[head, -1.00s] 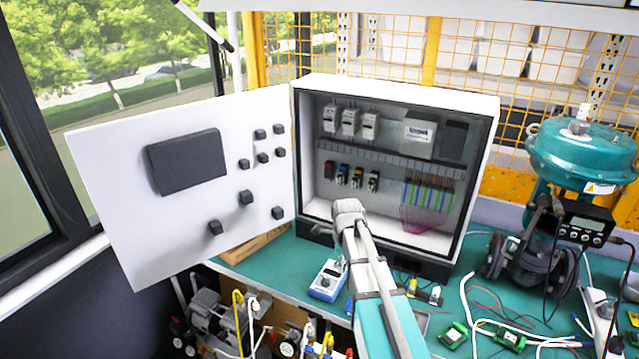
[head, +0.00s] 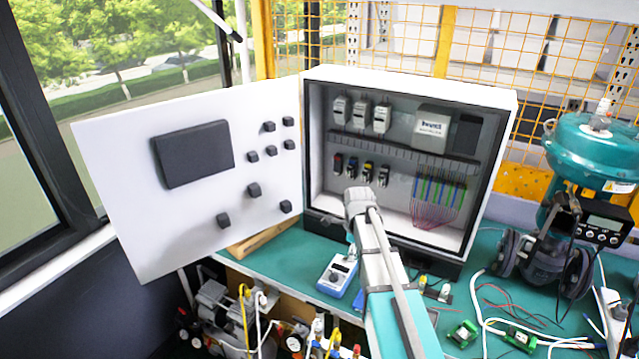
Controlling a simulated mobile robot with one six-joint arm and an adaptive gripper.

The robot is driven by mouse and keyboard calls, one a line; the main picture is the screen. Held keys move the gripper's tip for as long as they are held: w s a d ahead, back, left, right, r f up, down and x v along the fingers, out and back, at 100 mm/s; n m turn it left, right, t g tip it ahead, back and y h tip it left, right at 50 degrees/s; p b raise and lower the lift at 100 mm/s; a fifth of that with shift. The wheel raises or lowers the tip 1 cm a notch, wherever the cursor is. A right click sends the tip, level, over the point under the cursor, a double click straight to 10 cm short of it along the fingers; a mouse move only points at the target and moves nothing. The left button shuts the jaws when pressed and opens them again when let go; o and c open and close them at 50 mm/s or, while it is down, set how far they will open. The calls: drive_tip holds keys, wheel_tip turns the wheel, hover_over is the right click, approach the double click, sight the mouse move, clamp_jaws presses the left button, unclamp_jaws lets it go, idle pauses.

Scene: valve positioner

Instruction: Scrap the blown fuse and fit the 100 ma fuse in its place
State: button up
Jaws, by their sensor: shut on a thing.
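The open control cabinet (head: 512,130) stands on the bench. Inside it, a lower row of small coloured modules (head: 353,170) is mounted under a slotted grey duct. I cannot tell which of them, if any, is a fuse holder. Neither the blown fuse nor the 100 mA fuse can be made out. My arm reaches from the bottom right to a grey wrist joint in front of the cabinet's lower opening. My gripper's fingers are hidden behind or below the wrist, so what they hold does not show.
The cabinet door (head: 195,230) is swung open to the left. A blue and white meter (head: 337,276) lies on the green bench (head: 275,262) left of my arm. Cables, small green boards (head: 462,334) and a teal valve actuator (head: 598,150) crowd the right.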

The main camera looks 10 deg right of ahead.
drive_tip(key=w+d+f+n+g+b, duration=0.1)
drive_tip(key=w+d+n+g+b, duration=0.15)
drive_tip(key=w+n, duration=0.45)
drive_tip(key=n+t+h+b, duration=0.6)
drive_tip(key=n+t+h, duration=0.5)
drive_tip(key=n+t, duration=1.15)
approach(337, 166)
drive_tip(key=r+n+g, duration=0.1)
drive_tip(key=a+r+n+g, duration=0.1)
drive_tip(key=n+g, duration=0.1)
drive_tip(key=s+a+r+n+g, duration=0.1)
drive_tip(key=shift+a+r+n+g, duration=0.2)
drive_tip(key=shift+n+g, duration=0.05)
drive_tip(key=shift+g, duration=0.15)
drive_tip(key=shift+w+d, duration=0.1)
drive_tip(key=shift+w, duration=0.05)
drive_tip(key=shift+x, duration=3.75)
drive_tip(key=shift+w+d, duration=0.35)
drive_tip(key=shift+w, duration=0.05)
